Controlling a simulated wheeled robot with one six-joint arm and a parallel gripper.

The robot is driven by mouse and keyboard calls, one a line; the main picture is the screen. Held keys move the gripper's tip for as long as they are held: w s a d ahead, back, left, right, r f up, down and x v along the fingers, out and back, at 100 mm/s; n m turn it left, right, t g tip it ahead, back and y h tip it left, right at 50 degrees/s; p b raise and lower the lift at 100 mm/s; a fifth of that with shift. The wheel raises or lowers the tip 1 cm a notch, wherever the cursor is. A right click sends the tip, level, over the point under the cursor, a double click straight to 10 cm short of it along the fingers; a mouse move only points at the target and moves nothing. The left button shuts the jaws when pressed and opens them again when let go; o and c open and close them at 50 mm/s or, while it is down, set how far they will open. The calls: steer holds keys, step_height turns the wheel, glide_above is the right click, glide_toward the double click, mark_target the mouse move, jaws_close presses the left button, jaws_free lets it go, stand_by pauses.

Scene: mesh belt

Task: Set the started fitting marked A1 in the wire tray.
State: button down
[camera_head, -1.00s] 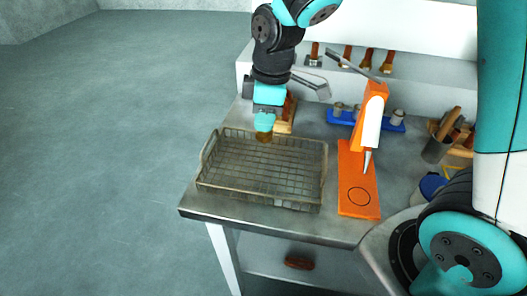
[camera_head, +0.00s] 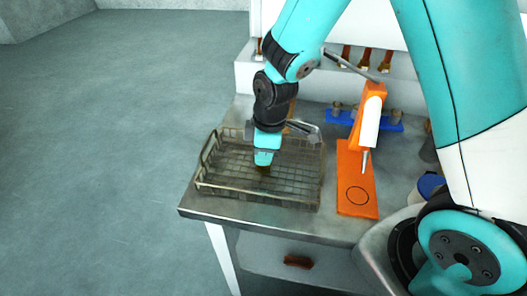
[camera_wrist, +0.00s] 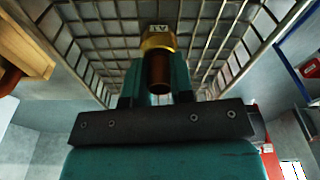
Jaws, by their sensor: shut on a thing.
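The fitting (camera_wrist: 158,68) is brass with a copper-brown tube end, and a label reading A1 shows on its collar in the wrist view. My gripper (camera_wrist: 157,85) is shut on it, with a teal finger on each side. In the head view my gripper (camera_head: 264,160) points down over the wire tray (camera_head: 211,188), and only a small dark bit of the fitting (camera_head: 263,170) shows below the fingers. The tray is a grey mesh basket with low walls, and I see nothing else in it. I cannot tell whether the fitting touches the tray floor.
An orange press (camera_head: 356,182) stands right of the tray on the steel table (camera_head: 290,222). A blue rack (camera_head: 392,123) with metal parts is behind it. Several copper-coloured fittings (camera_head: 365,62) stand on the back ledge. A blue container (camera_head: 429,187) is at the right.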

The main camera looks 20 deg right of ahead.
steer(key=c, duration=1)
jaws_free()
step_height(320, 180, up, 12)
steer(key=d, duration=0.1)
steer(key=s+a+r+m+y, duration=0.1)
steer(key=s+r+m, duration=0.1)
steer(key=s, duration=0.4)
steer(key=s+a+r+m+y, duration=0.1)
steer(key=s+a+r+m, duration=0.1)
steer(key=s, duration=0.4)
steer(key=s+a+r+m+y, duration=0.1)
steer(key=s+a+r+m, duration=0.1)
steer(key=s, duration=0.4)
steer(key=shift+s+a+r+g, duration=0.25)
steer(key=shift+s+r+g, duration=0.1)
steer(key=shift+r, duration=0.25)
